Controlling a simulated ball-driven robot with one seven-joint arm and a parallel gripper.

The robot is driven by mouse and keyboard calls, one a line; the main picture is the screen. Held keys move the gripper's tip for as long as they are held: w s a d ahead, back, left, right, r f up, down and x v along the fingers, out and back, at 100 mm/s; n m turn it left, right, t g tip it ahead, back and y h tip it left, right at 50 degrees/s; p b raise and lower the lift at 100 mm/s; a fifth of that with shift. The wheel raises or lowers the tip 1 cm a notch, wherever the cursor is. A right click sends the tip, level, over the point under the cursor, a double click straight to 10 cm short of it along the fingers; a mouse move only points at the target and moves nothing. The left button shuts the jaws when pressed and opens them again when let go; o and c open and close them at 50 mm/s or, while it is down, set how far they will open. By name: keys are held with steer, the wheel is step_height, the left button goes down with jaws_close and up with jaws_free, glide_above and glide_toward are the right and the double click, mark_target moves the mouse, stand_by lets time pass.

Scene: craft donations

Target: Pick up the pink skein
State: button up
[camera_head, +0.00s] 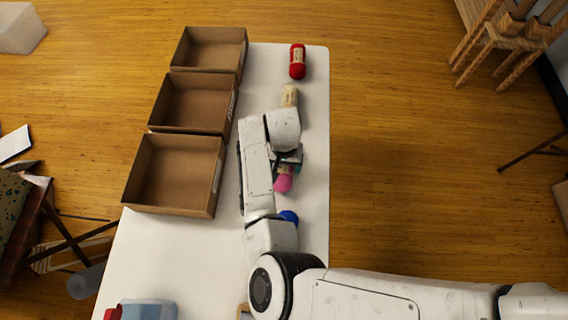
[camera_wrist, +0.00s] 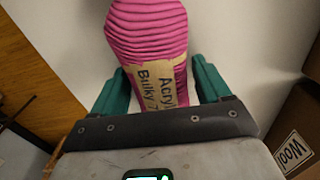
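The pink skein (camera_head: 283,183) lies on the white table, partly hidden under my wrist in the head view. In the wrist view the pink skein (camera_wrist: 148,32) lies lengthwise with a tan paper label reading "Acryl Bulky". My gripper (camera_wrist: 160,78) has its two green fingers apart, one on each side of the labelled end. A narrow gap shows beside the right finger; whether the left finger touches is unclear. In the head view my gripper (camera_head: 290,163) is mostly hidden by my arm.
A red skein (camera_head: 297,62) and a cream skein (camera_head: 289,96) lie farther up the table (camera_head: 313,120). A blue skein (camera_head: 289,217) is nearer, partly behind my arm. Three open cardboard boxes (camera_head: 218,190) line the left edge. A light-blue item (camera_head: 148,309) is at the near end.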

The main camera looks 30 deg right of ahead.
steer(key=c, duration=0.7)
